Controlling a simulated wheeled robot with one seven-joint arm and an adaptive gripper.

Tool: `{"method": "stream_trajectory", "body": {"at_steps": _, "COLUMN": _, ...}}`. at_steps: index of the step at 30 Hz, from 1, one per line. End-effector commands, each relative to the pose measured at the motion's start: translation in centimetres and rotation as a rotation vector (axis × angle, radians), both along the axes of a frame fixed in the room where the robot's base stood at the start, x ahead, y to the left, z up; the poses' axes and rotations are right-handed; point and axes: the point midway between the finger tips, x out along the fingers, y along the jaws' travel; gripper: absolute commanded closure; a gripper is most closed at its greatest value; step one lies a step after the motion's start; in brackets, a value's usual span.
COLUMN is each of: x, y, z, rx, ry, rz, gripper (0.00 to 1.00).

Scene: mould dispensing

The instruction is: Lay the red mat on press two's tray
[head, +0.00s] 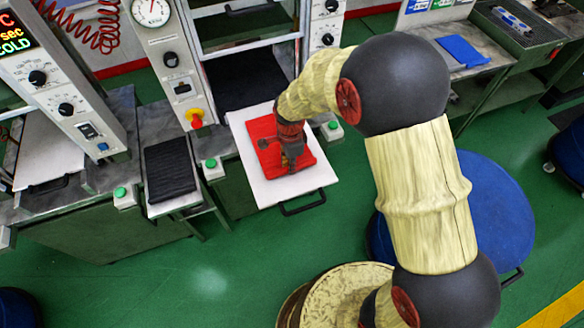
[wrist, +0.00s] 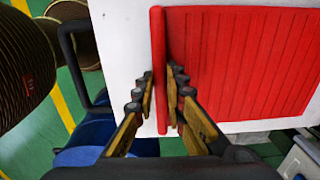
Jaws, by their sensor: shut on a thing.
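The red mat (head: 268,140) is over a white pulled-out tray (head: 305,187) in front of a press in the head view. Whether it rests flat on the tray or hangs just above it, I cannot tell. In the wrist view the mat (wrist: 260,60) has a ribbed face and a raised red strip (wrist: 158,50) along its near edge. My gripper (wrist: 162,76) is shut on that strip, one finger on each side. In the head view my gripper (head: 290,158) is over the mat's lower right part and hides some of it. White tray (wrist: 125,40) shows beyond the strip.
The tray has a black handle (head: 302,203) at its front. To the left are a black mat (head: 169,168) on another tray and green buttons (head: 211,163). A blue mat (head: 462,50) lies on a bench at the upper right. Blue round lids (head: 495,205) stand at the right.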

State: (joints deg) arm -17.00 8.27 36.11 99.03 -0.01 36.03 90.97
Motion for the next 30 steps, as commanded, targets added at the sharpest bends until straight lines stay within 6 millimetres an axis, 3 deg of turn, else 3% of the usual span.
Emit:
{"method": "stream_trajectory", "body": {"at_steps": 28, "x": 0.20, "y": 0.06, "z": -0.73, "rx": 0.000, "ry": 0.000, "rz": 0.000, "gripper": 1.00}}
{"method": "stream_trajectory", "body": {"at_steps": 29, "x": 0.21, "y": 0.06, "z": -0.73, "rx": 0.000, "ry": -0.001, "rz": 0.000, "gripper": 0.87}}
{"method": "stream_trajectory", "body": {"at_steps": 30, "x": 0.20, "y": 0.06, "z": -0.70, "rx": 0.000, "ry": -0.001, "rz": 0.000, "gripper": 0.85}}
